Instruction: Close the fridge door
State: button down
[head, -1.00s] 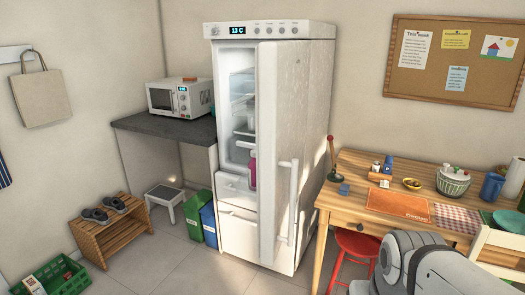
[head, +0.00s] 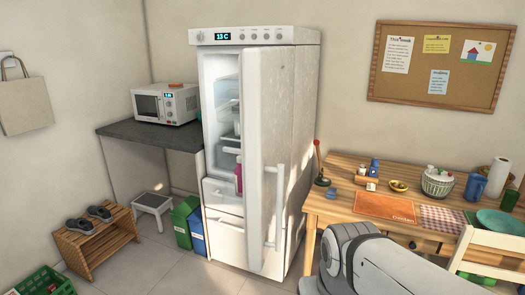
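The white fridge (head: 222,216) stands against the wall near the middle of the head view. Lit shelves and a pink bottle (head: 238,177) show through the gap on the left. A display on top reads 13 C. A grey-white link of my arm shows at the bottom right. My gripper is out of view.
A wooden table (head: 335,210) stands right of the fridge, holding a placemat, bowl and small items. A chair is at the lower right. Green and blue bins (head: 186,222) stand left of the fridge. A microwave (head: 166,103) sits on a dark counter. The floor before the fridge is clear.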

aim_at(266, 77)
jog(key=i, duration=0.9)
jog(key=u, duration=0.05)
